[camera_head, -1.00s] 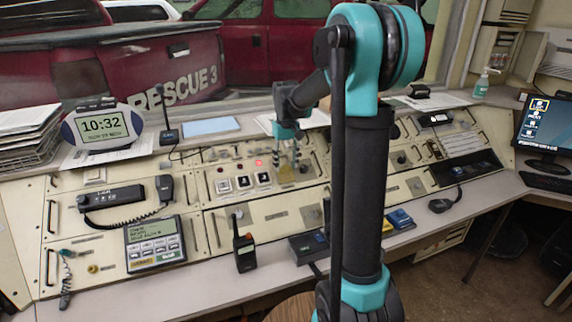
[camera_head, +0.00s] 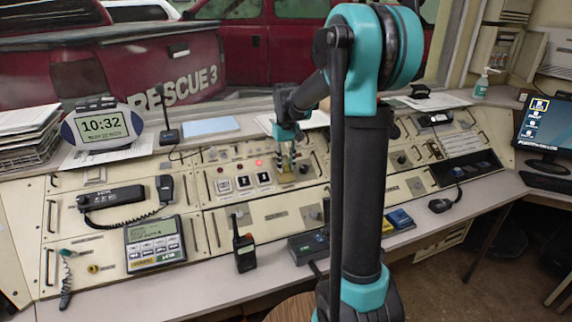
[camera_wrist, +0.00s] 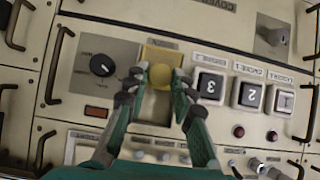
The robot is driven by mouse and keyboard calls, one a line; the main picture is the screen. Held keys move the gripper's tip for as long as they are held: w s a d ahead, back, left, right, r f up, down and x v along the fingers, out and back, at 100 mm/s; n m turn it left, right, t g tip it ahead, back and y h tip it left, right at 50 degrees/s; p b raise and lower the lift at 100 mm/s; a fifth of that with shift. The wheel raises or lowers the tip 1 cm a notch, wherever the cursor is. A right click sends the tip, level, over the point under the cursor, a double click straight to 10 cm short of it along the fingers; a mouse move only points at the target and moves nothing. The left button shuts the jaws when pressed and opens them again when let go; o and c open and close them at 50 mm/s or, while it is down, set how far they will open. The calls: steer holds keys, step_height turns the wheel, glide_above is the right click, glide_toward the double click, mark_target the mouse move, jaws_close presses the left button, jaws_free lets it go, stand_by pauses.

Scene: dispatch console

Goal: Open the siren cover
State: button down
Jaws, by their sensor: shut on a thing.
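The siren cover is a small yellow, see-through-looking cap on the console panel. I cannot tell whether the cover is lifted at all.
Numbered white buttons (camera_wrist: 248,93) sit just right of the cover in the wrist view. A black rotary knob (camera_wrist: 102,65) is to its left. Several metal handles stick up from the panels. A handheld radio (camera_head: 244,252) stands on the console's front ledge.

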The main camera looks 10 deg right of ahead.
steer(key=w+r, duration=0.1)
steer(key=w, duration=0.1)
steer(key=w+r, duration=0.1)
steer(key=w, duration=0.1)
steer(key=shift+a+r, duration=0.35)
steer(key=shift+a, duration=0.05)
steer(key=c, duration=1.3)
jaws_free()
steer(key=shift+o, duration=0.2)
step_height(320, 180, up, 12)
